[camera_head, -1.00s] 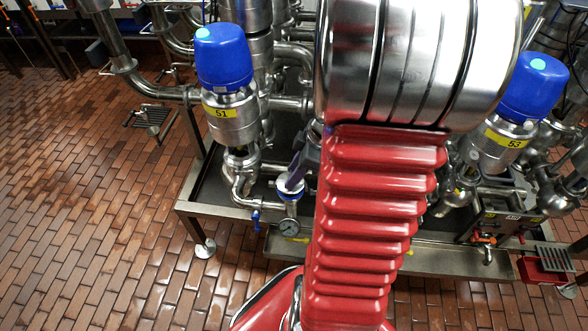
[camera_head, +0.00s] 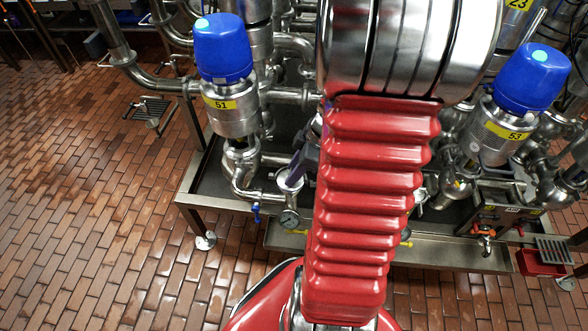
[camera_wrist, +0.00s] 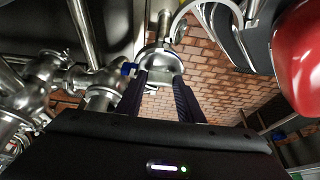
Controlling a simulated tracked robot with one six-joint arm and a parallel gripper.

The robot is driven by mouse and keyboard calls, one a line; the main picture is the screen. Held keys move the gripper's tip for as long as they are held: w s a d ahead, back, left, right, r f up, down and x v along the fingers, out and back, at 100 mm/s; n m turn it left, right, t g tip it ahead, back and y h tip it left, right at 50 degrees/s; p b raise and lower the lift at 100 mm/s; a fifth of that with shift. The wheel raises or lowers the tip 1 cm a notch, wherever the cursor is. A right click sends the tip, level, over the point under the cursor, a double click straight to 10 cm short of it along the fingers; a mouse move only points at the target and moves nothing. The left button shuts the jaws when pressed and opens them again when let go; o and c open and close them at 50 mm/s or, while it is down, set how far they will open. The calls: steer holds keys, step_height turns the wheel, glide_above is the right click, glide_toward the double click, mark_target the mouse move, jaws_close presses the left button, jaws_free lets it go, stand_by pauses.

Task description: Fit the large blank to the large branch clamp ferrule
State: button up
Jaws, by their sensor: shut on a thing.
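In the wrist view my gripper (camera_wrist: 163,82) has its two dark fingers on either side of a round steel piece, which I take to be the large blank (camera_wrist: 161,62). It lies at the end of a steel pipe, at the large branch clamp ferrule. I cannot tell whether blank and ferrule touch or are lined up. In the head view the ferrule (camera_head: 290,180) is a pale round rim left of my red arm, below valve 51. My dark gripper (camera_head: 304,162) reaches it from the upper right. The blank cannot be made out there.
Valve 51 (camera_head: 226,75) with its blue cap stands above left, valve 53 (camera_head: 515,100) to the right. A pressure gauge (camera_head: 289,219) and a blue-handled tap (camera_head: 256,212) sit just below the ferrule. The tiled floor (camera_head: 90,200) at left is mostly open.

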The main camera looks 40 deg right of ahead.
steer(key=o, duration=1.2)
steer(key=shift+o, duration=0.2)
steer(key=shift+r, duration=0.1)
steer(key=v, duration=1.3)
steer(key=shift+r, duration=0.25)
